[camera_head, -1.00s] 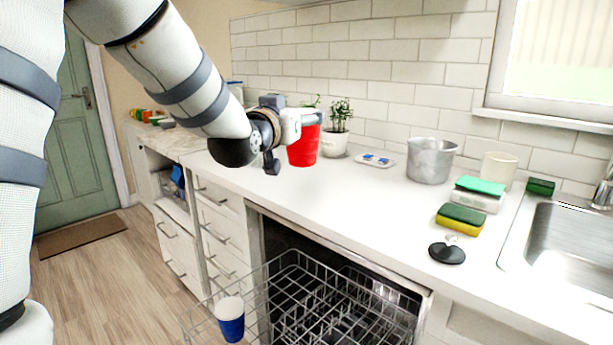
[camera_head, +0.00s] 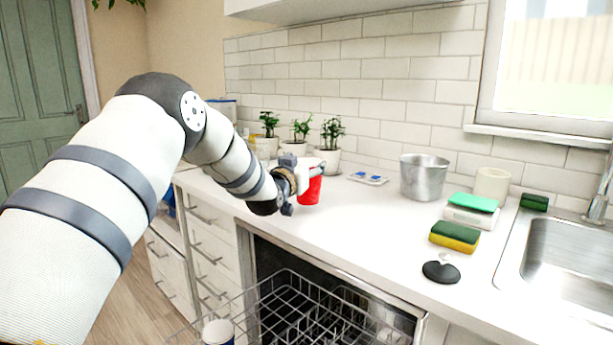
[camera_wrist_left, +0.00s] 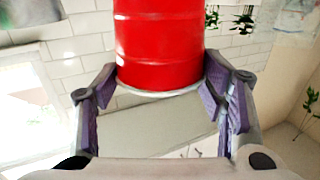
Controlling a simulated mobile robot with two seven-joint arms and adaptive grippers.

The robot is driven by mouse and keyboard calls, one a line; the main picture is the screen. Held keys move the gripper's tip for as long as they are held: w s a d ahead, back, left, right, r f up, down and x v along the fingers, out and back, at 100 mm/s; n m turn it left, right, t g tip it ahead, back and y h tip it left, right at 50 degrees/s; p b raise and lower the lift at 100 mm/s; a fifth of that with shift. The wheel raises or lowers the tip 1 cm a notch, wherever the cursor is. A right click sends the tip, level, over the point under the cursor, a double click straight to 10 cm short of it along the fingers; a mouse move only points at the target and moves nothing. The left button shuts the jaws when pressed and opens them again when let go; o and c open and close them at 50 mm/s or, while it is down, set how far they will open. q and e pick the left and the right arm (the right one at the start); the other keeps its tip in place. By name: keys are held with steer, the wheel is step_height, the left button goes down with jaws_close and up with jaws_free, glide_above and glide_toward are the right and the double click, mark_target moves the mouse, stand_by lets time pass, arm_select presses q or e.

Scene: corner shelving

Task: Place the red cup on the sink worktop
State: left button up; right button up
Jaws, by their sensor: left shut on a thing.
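The red cup (camera_head: 310,190) is at the tip of my left arm, over the white worktop (camera_head: 345,225) left of the sink (camera_head: 570,255). My left gripper (camera_head: 309,170) is shut on it near its top, and the fingers hide part of the cup. In the left wrist view, the cup (camera_wrist_left: 160,45) sits between the two fingers (camera_wrist_left: 162,95). The cup looks roughly upright in the head view. I cannot tell whether its base touches the worktop. My right gripper is not in view.
Potted plants (camera_head: 332,140) stand behind the cup. A small tray (camera_head: 368,178), metal pot (camera_head: 424,177), cream cup (camera_head: 492,184), sponges (camera_head: 455,236) and black stopper (camera_head: 441,271) lie to the right. Worktop around the red cup is clear.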

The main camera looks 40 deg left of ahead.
arm_select(q)
step_height(320, 180, down, 3)
steer(key=shift+r, duration=0.3)
steer(key=o, duration=1.6)
steer(key=shift+c, duration=0.2)
